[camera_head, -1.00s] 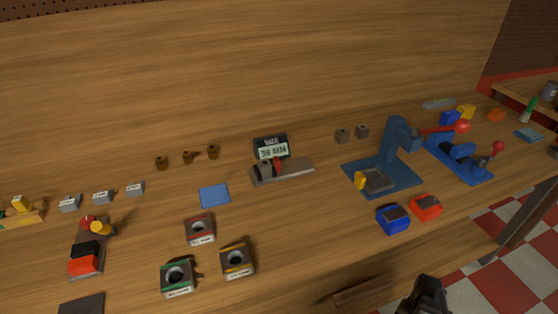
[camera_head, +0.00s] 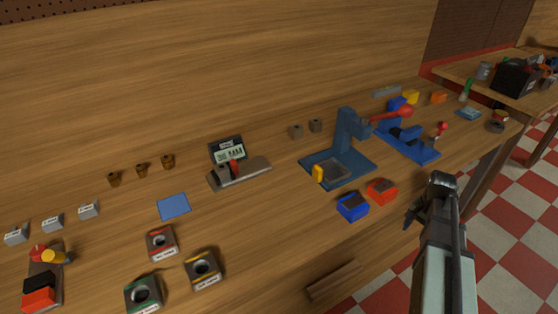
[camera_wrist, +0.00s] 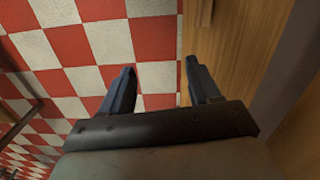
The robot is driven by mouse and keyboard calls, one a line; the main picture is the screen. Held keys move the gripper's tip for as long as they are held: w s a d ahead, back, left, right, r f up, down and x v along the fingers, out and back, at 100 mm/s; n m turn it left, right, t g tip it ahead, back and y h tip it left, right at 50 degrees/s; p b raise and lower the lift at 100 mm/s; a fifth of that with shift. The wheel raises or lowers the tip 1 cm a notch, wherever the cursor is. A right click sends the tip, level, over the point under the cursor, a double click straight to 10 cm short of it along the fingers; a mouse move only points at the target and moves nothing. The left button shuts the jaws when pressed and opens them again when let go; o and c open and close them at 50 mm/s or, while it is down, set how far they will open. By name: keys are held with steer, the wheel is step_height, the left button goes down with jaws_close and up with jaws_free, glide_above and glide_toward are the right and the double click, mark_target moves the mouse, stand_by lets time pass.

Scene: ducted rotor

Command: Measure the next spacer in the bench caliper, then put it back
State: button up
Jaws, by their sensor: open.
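The bench caliper (camera_head: 250,174) stands mid-bench, a grey bar with a red-marked jaw and a dark display (camera_head: 228,151) behind it. The display text is too small to read surely. Three brown spacers (camera_head: 141,170) stand in a row at the left back. Two grey-brown cylinders (camera_head: 296,131) stand right of the caliper and may also be spacers. My gripper (camera_head: 415,210) is over the bench's front edge at the right, far from caliper and spacers. In the wrist view my gripper (camera_wrist: 160,88) is open and empty, above the checkered floor beside the bench edge.
A blue press (camera_head: 345,150) and a blue lever fixture (camera_head: 410,140) stand at the right. Blue (camera_head: 352,207) and red (camera_head: 382,191) boxes lie near my arm. Three square ring-topped blocks (camera_head: 203,268) and a blue mat (camera_head: 173,206) are at the left front.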

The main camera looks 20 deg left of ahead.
steer(key=w+d+r+m+t, duration=0.1)
steer(key=w+r, duration=0.1)
steer(key=r, duration=0.5)
steer(key=w+d+r+m+t, duration=0.1)
steer(key=w+r, duration=0.1)
steer(key=r, duration=0.4)
steer(key=shift+y, duration=0.8)
steer(key=a+r, duration=0.2)
steer(key=a, duration=0.2)
steer(key=a+r, duration=0.3)
steer(key=a, duration=0.1)
steer(key=s+a+r, duration=0.1)
steer(key=a+r, duration=0.2)
steer(key=a, duration=0.1)
steer(key=shift+a+r, duration=0.2)
steer(key=shift+r, duration=0.05)
steer(key=w+a+r+g, duration=0.1)
steer(key=w+a+r, duration=0.1)
steer(key=a, duration=1)
steer(key=w+a+r, duration=0.2)
steer(key=a, duration=1)
step_height(320, 180, up, 3)
steer(key=h, duration=0.2)
glide_above(236, 162)
steer(key=shift+n, duration=0.3)
steer(key=f, duration=1.3)
steer(key=shift+w+a+f, duration=0.1)
steer(key=shift+w+a, duration=0.1)
steer(key=shift+w, duration=0.15)
jaws_close()
